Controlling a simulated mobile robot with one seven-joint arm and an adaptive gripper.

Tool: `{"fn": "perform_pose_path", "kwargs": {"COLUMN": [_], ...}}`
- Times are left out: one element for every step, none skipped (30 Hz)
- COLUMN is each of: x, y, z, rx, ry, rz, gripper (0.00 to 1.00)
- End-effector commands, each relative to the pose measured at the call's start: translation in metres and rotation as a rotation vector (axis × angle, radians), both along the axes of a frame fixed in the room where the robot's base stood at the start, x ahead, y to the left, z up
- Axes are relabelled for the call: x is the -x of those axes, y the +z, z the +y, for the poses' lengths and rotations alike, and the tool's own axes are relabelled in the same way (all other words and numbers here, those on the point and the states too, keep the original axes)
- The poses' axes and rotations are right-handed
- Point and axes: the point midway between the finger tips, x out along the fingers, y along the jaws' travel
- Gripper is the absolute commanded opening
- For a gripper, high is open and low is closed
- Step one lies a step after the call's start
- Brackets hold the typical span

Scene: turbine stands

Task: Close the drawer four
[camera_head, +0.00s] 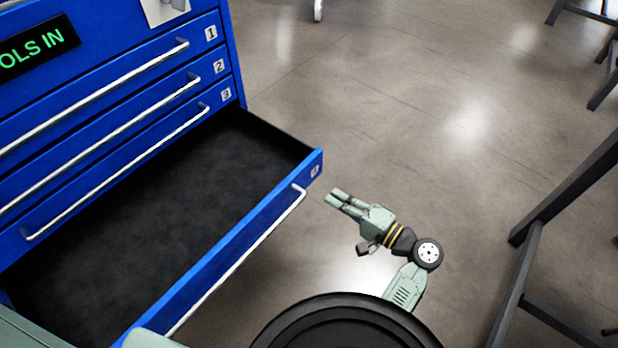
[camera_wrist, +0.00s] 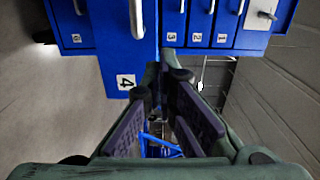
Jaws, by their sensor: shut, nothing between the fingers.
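Drawer four (camera_head: 225,257) is pulled far out from the blue cabinet, and its dark inside looks empty. Its front carries a silver handle (camera_head: 250,248) and a "4" label near the right end. In the wrist view drawer four (camera_wrist: 113,52) stands close ahead with its handle (camera_wrist: 137,18) and label. My gripper (camera_head: 334,197) is shut and empty, just right of the drawer front's right end. It seems apart from the drawer in the head view. In the wrist view my gripper (camera_wrist: 166,76) points toward the cabinet, beside the label end.
Drawers one (camera_head: 100,90), two (camera_head: 110,125) and three (camera_head: 120,165) above are shut, with silver handles. A dark metal stand (camera_head: 565,190) is at the right. The grey floor (camera_head: 400,100) between cabinet and stand is clear.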

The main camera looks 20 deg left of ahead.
Motion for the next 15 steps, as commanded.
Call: {"fn": "perform_pose_path", "kwargs": {"x": [-0.003,-0.005,-0.009,-0.011,-0.013,-0.016,-0.018,-0.02,-0.022,-0.024,-0.025,-0.027,-0.029,-0.03,-0.031], "y": [0.002,0.002,0.002,0.002,0.002,0.002,0.002,0.002,0.002,0.002,0.002,0.002,0.002,0.001,0.001], "z": [0.012,0.019,0.027,0.033,0.039,0.047,0.053,0.058,0.065,0.069,0.073,0.078,0.081,0.084,0.087], "rx": [0.0,0.0,0.0,0.0,0.001,0.001,0.001,0.002,0.002,0.002,0.002,0.002,0.001,0.001,0.001], "ry": [0.005,0.005,0.005,0.005,0.004,0.005,0.005,0.003,0.004,0.003,0.003,0.002,0.001,0.002,0.002], "rz": [0.002,0.002,0.002,0.002,0.001,0.0,0.0,0.001,0.002,0.002,0.002,0.002,0.001,0.001,0.001], "gripper": [0.0,0.0,0.0,0.0,0.0,0.0,0.0,0.0,0.0,0.0,0.0,0.0,0.0,0.0,0.0]}}
